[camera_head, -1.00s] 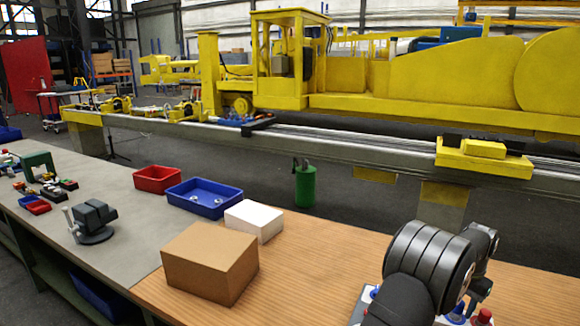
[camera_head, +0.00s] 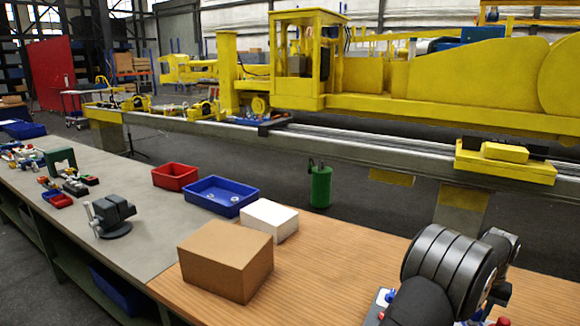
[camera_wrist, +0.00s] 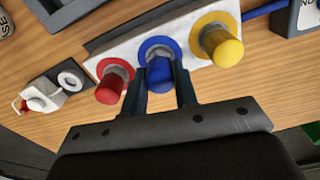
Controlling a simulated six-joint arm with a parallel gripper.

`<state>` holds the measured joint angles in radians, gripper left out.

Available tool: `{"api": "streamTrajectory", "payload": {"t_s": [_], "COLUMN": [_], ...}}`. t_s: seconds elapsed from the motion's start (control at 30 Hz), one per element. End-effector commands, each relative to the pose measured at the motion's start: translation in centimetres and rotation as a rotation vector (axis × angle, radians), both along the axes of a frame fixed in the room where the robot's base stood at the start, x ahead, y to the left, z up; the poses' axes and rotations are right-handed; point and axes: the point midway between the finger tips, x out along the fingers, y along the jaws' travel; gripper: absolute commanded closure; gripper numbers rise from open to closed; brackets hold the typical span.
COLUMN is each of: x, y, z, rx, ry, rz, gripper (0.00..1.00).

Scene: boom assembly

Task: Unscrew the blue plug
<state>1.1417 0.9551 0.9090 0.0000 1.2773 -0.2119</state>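The blue plug (camera_wrist: 160,74) stands in a blue ring on a pale panel (camera_wrist: 130,47) in the wrist view. A red plug (camera_wrist: 111,86) is to its left and a yellow plug (camera_wrist: 222,46) to its right, each in its own coloured ring. My gripper (camera_wrist: 160,80) has one dark finger on each side of the blue plug. The fingers are about a plug's width apart, with no clear gap at its sides, so it looks shut on the plug. In the head view my dark wrist hides the gripper and most of the panel.
A brown box (camera_head: 225,262), a white box (camera_head: 270,219), a blue bin (camera_head: 219,196) and a red bin (camera_head: 175,177) stand on the bench. A grey vise (camera_head: 113,215) is farther left. Bare wood (camera_head: 330,265) lies between the brown box and my arm.

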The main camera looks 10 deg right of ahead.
Motion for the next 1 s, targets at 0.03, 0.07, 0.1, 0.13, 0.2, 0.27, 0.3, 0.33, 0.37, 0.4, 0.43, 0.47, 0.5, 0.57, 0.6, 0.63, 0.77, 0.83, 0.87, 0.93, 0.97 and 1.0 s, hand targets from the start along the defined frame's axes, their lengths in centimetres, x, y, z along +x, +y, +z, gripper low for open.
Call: {"api": "streamTrajectory", "payload": {"t_s": [0.03,0.07,0.1,0.13,0.2,0.27,0.3,0.33,0.37,0.4,0.43,0.47,0.5,0.57,0.6,0.63,0.77,0.83,0.87,0.93,0.97,1.0], "x": [0.00,0.00,0.00,0.00,0.00,0.00,0.00,0.00,0.00,0.00,0.00,0.00,0.00,0.00,0.00,-0.01,-0.01,-0.01,-0.01,-0.01,0.01,0.01], "y": [0.00,0.00,0.00,0.00,0.00,0.00,0.00,0.00,0.00,0.00,0.00,0.00,0.00,0.00,0.00,0.01,0.01,0.01,0.01,0.01,-0.01,-0.01], "z": [0.00,0.00,0.00,0.00,0.00,0.00,0.00,0.00,0.00,0.00,0.00,0.00,0.00,0.00,0.00,-0.01,-0.01,-0.01,-0.01,-0.01,0.02,0.03], "rx": [0.000,0.000,0.000,0.000,0.000,0.000,0.000,0.000,0.000,0.000,0.000,0.000,0.000,0.000,0.000,0.000,0.000,0.000,0.000,0.000,0.000,0.000], "ry": [0.000,0.000,0.000,0.000,0.000,0.000,0.000,0.000,0.000,0.000,0.000,0.000,0.000,0.000,0.000,0.000,0.000,0.000,0.000,0.000,0.000,0.000], "rz": [-0.002,-0.004,-0.005,-0.005,0.000,0.025,0.054,0.083,0.116,0.163,0.197,0.231,0.276,0.337,0.372,0.393,0.442,0.446,0.445,0.444,0.444,0.444], "gripper": [0.81,0.87,0.95,1.00,1.00,1.00,1.00,1.00,1.00,1.00,1.00,1.00,1.00,1.00,1.00,1.00,1.00,1.00,1.00,1.00,1.00,1.00]}}
